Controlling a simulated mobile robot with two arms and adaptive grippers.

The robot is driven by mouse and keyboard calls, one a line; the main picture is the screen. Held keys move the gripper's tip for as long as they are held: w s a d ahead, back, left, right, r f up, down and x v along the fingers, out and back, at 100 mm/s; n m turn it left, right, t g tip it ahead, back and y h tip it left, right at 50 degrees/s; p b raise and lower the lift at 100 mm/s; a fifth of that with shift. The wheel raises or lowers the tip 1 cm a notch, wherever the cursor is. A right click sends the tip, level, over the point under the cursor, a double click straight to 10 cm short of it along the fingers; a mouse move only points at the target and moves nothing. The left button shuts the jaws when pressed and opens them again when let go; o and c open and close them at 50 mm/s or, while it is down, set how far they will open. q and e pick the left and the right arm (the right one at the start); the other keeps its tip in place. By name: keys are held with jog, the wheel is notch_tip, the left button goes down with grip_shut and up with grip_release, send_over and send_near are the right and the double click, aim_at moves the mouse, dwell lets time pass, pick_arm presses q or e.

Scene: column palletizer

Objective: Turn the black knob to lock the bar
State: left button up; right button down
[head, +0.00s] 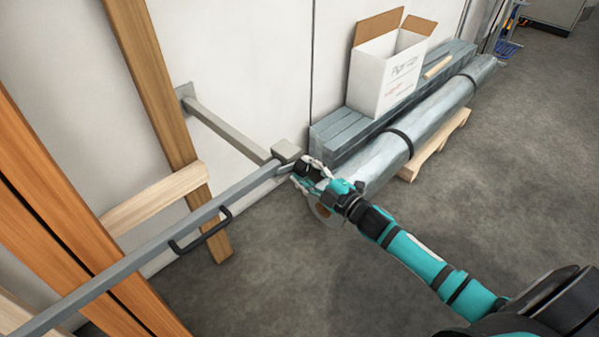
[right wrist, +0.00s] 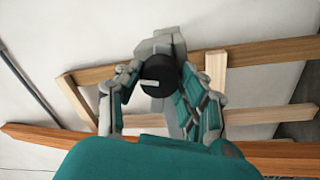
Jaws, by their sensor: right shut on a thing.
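The grey bar (head: 140,248) runs from the lower left up to a block (head: 287,151) at the end of a wall-mounted arm (head: 225,130). A black handle (head: 203,236) is fixed to the bar. My right gripper (head: 306,171) is at the bar's far end, beside the block, shut on the black knob. In the right wrist view the knob (right wrist: 158,80) shows as a dark round face with a pale stripe, between the fingers of my right gripper (right wrist: 160,88). The fingers hide part of the knob. My left gripper is not in view.
Wooden posts and planks (head: 150,80) stand behind the bar at the left. At the right, an open white box (head: 385,80) sits on grey beams (head: 340,130) beside a long wrapped roll (head: 440,105) on a pallet. The floor (head: 300,280) in front is clear.

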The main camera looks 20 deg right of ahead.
jog(key=n, duration=0.2)
jog(key=shift+n, duration=0.7)
jog(key=c, duration=0.8)
grip_release()
jog(key=shift+s, duration=0.1)
jog(key=v, duration=1.1)
jog(key=shift+s+d, duration=0.3)
jog(key=shift+s, duration=0.05)
